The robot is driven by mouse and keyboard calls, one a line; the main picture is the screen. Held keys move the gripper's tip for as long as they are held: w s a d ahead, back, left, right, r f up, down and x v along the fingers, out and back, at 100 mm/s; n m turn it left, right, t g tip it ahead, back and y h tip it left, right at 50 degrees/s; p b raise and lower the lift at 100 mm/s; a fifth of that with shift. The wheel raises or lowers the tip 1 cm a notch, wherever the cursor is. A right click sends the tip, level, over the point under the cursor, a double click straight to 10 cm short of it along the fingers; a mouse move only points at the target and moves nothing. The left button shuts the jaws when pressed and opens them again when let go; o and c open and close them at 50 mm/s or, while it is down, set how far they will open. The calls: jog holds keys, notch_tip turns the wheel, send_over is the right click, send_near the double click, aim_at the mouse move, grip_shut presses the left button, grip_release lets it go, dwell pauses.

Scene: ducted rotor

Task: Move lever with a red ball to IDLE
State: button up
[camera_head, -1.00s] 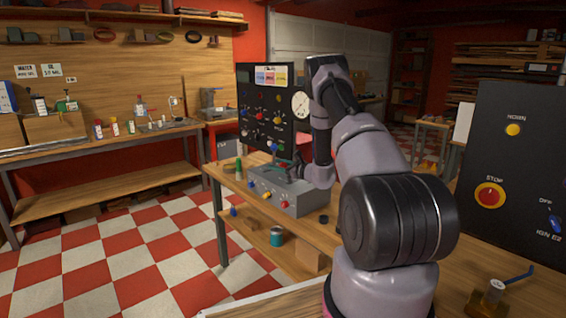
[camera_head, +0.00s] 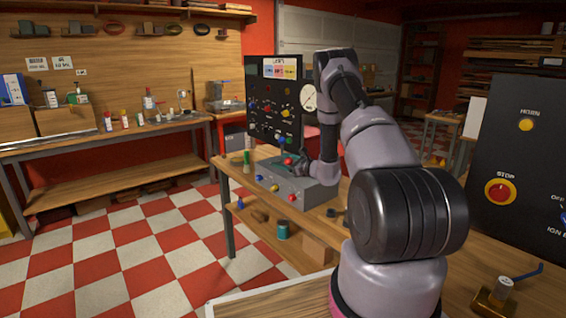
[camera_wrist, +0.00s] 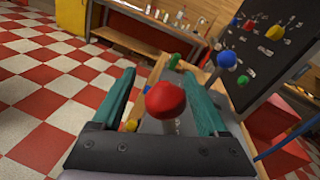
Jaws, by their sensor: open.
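The lever with a red ball (camera_wrist: 165,100) stands up from the grey lever box (camera_head: 309,190). In the wrist view the red ball lies between the two teal fingers of my gripper (camera_wrist: 160,98), with room on both sides. The ball also shows in the head view (camera_head: 288,161), beside my gripper (camera_head: 291,163) over the box. My gripper is open. The IDLE marking cannot be read in either view, and my gripper hides part of the box top.
A black switch panel (camera_head: 262,100) rises behind the lever box. A dark panel with a red STOP button (camera_head: 500,191) stands at the right. A green bottle (camera_head: 247,161) stands left of the box.

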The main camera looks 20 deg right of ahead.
jog(key=shift+d, duration=0.1)
jog(key=v, duration=1)
jog(key=shift+s, duration=0.4)
jog(key=s+a+r+n+g+y, duration=0.35)
jog(key=a+r+n, duration=0.25)
jog(key=a+r, duration=0.5)
jog(key=s+a+r+n+g, duration=0.7)
jog(key=s+a+r, duration=0.1)
jog(key=s+r, duration=0.35)
jog(key=s+d+r+n+t+h, duration=0.1)
jog(key=s+r+n+h, duration=0.4)
jog(key=s, duration=0.6)
jog(key=s+d+r+n+t+h, duration=0.1)
jog(key=s+r+n+h, duration=0.3)
jog(key=s, duration=0.7)
jog(key=shift+d+r+n+t+h, duration=0.35)
jog(key=shift+d+r+n+h, duration=0.1)
jog(key=shift+d+r, duration=0.35)
